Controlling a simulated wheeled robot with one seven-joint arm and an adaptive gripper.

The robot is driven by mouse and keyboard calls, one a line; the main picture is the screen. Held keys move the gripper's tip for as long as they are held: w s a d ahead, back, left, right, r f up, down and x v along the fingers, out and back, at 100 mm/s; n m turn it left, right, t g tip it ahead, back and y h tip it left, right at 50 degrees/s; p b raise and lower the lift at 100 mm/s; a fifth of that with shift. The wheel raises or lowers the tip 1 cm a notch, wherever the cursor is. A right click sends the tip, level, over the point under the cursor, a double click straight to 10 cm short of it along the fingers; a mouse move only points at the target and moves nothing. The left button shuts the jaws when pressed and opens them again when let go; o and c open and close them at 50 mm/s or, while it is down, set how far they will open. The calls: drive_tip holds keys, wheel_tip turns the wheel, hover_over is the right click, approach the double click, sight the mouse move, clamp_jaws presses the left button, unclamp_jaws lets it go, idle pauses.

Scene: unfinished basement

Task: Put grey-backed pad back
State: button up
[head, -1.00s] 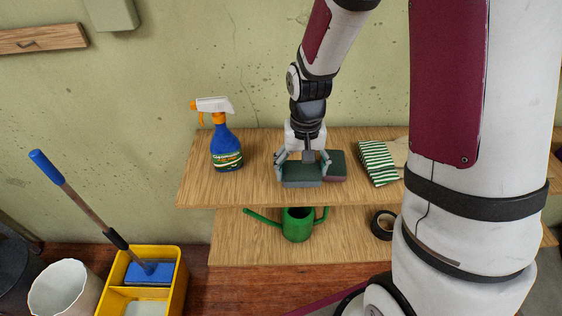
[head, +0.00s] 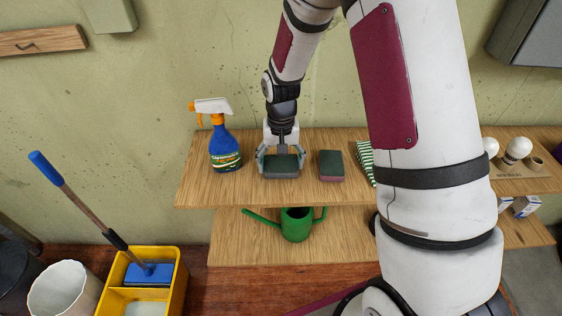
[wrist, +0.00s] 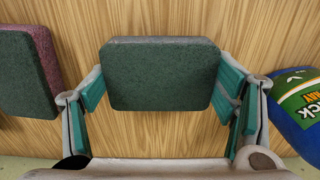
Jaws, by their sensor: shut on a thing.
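My gripper (head: 281,168) is shut on a pad with a dark green top and grey sides, the grey-backed pad (head: 281,170). In the wrist view the grey-backed pad (wrist: 160,75) sits between the two teal finger pads, green face toward the camera. It is over the upper wooden shelf (head: 245,190); I cannot tell whether it touches the board. A second pad, green-topped with a purplish-pink body (head: 331,167), lies on the shelf just right of the gripper, apart from it. That pad also shows in the wrist view (wrist: 25,75) at left.
A blue spray bottle (head: 225,145) stands left of my gripper. A green-striped cloth (head: 365,160) is partly hidden behind my arm at right. A green watering can (head: 296,224) is on the lower shelf. A yellow bucket (head: 178,285) stands at lower left.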

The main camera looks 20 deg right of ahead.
sight(281, 162)
drive_tip(key=o, duration=1.1)
drive_tip(key=shift+f, duration=0.1)
wheel_tip(281, 162, up, 12)
drive_tip(key=s+r+n+t, duration=0.2)
drive_tip(key=s+r, duration=1)
drive_tip(key=r, duration=0.1)
drive_tip(key=shift+s+d+r+n+t, duration=0.1)
drive_tip(key=shift+s+r+n+t, duration=0.25)
drive_tip(key=shift+s, duration=1.85)
drive_tip(key=shift+s+d+r+n+t, duration=0.15)
drive_tip(key=shift+s+r+t, duration=0.35)
drive_tip(key=shift+s, duration=1.7)
drive_tip(key=shift+s+a+r+n+t, duration=0.1)
drive_tip(key=shift+s+r+n+t, duration=0.3)
drive_tip(key=shift+s, duration=1.8)
